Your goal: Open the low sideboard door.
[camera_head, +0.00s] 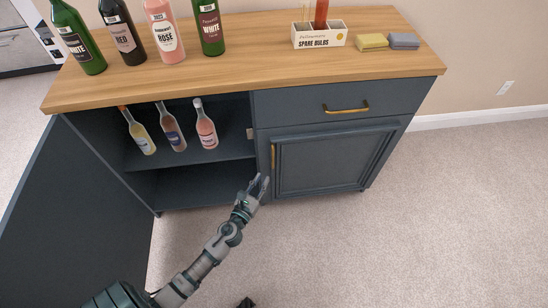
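The low sideboard (330,118) is dark blue-grey with a wooden top. Its right door (325,165) is shut and has a vertical brass handle (273,157) near its left edge. A dark panel (80,215) at the left, seemingly the sideboard's left door, stands swung outward, and the left compartment is open. My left gripper (260,183) is just below the right door's handle, its fingers apart and empty. I cannot tell whether it touches the door.
Several bottles, including a rosé bottle (163,32), stand on the wooden top (260,62). Three smaller bottles, one pink (206,128), stand on the inner shelf. A drawer with a brass pull (346,108) is above the shut door. Carpet (420,230) at right is clear.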

